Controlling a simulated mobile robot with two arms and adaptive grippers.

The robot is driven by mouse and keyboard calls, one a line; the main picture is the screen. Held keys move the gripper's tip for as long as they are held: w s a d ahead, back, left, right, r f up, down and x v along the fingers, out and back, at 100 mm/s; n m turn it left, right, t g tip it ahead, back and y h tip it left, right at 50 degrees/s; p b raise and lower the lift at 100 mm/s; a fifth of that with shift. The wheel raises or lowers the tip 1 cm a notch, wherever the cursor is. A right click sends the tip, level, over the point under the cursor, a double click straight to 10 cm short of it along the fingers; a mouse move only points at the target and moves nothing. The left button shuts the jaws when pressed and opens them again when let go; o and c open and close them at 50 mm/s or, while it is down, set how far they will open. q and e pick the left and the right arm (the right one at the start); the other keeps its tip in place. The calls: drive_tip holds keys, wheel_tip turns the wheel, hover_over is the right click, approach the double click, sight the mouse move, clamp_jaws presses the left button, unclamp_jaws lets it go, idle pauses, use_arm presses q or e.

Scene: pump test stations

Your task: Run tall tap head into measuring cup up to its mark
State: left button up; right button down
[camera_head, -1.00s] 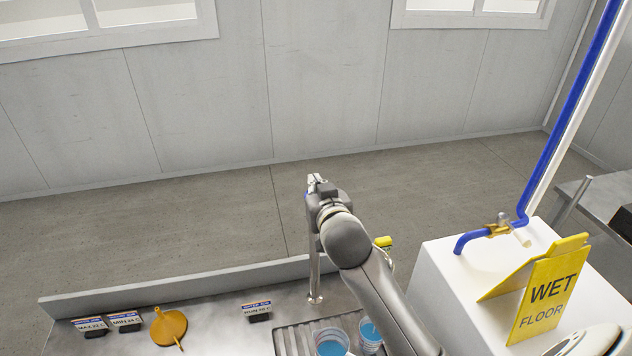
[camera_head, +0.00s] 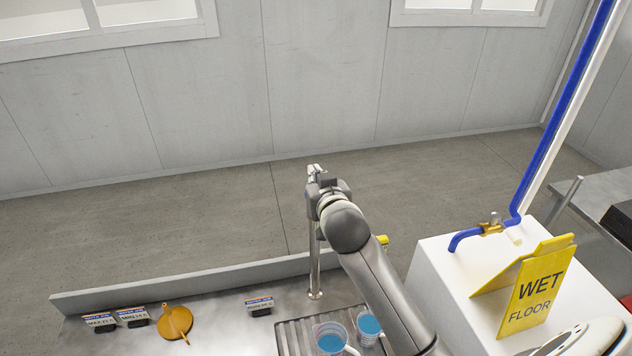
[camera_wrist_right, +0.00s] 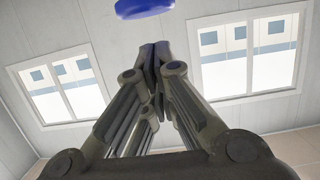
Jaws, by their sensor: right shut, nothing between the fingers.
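A tall silver tap column (camera_head: 315,272) stands upright at the back of the metal counter; its top is hidden behind my right gripper (camera_head: 315,170). That gripper is shut and empty, at the column's top; I cannot tell whether it touches the tap. In the right wrist view its fingers (camera_wrist_right: 154,55) are together, and a blue disc (camera_wrist_right: 145,8) shows just beyond them. A clear cup with blue liquid (camera_head: 331,342) stands on the ribbed drain area. A second such cup (camera_head: 369,327) stands beside it, partly behind my arm. The fill mark cannot be made out. My left gripper is out of view.
An orange funnel (camera_head: 175,321) and small label blocks (camera_head: 133,318) lie at the counter's left. Another label block (camera_head: 260,306) stands near the column. At right, a white box (camera_head: 440,272) carries a yellow wet-floor sign (camera_head: 537,292); a blue pipe (camera_head: 552,150) with a brass valve rises behind.

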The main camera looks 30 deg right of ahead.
use_arm(q)
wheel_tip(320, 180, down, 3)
drive_tip(key=b, duration=0.4)
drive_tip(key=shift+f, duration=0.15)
use_arm(e)
drive_tip(key=v, duration=1)
drive_tip(key=shift+r, duration=0.25)
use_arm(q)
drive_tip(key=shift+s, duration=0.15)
use_arm(e)
drive_tip(key=shift+s+a, duration=0.1)
